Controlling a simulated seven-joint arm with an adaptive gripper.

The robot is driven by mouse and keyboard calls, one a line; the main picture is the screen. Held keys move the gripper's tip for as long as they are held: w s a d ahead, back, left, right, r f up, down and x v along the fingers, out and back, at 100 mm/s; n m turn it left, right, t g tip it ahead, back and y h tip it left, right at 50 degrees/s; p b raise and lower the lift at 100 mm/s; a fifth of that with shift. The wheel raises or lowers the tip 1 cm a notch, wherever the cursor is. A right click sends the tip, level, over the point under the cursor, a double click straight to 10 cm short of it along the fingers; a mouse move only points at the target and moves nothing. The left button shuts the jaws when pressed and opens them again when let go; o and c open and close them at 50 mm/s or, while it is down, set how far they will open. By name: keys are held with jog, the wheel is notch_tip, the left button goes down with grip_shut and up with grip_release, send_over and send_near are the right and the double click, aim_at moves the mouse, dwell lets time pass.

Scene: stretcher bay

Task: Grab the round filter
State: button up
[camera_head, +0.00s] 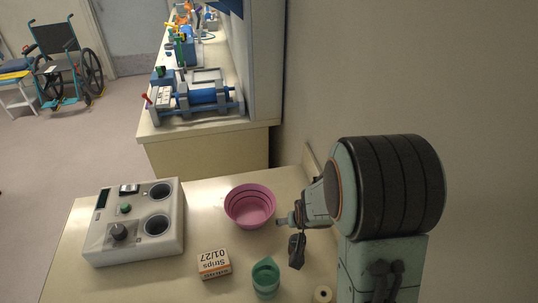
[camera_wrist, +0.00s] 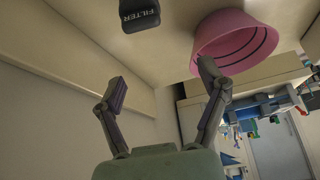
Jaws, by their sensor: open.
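The filter (camera_wrist: 138,14) is a dark, rounded block with white lettering "FILTER". It shows at the top edge of the wrist view, partly cut off, so its full shape is hidden. My gripper (camera_wrist: 163,80) is open and empty, its two fingers spread apart, with the filter beyond them and apart from them. In the head view my gripper (camera_head: 289,236) hangs over the right side of the table, beside the pink bowl. A dark shape there below the wrist may be a finger or the filter; I cannot tell which.
The pink bowl (camera_head: 250,206) also shows near the right finger in the wrist view (camera_wrist: 236,42). A green cup (camera_head: 265,280), a Strips box (camera_head: 214,264) and a pale roll (camera_head: 323,294) stand nearby. A grey device (camera_head: 135,222) fills the table's left. The wall bounds the right.

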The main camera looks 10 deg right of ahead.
aim_at(296, 242)
jog(key=shift+g, duration=0.7)
jog(key=f, duration=0.1)
jog(key=s+f, duration=0.1)
jog(key=f, duration=0.3)
jog(key=shift+s+d+f, duration=0.15)
jog(key=shift+s+d, duration=0.25)
jog(key=x, duration=0.5)
jog(key=shift+w+f, duration=0.2)
jog(key=shift+f, duration=0.15)
jog(key=c, duration=1.2)
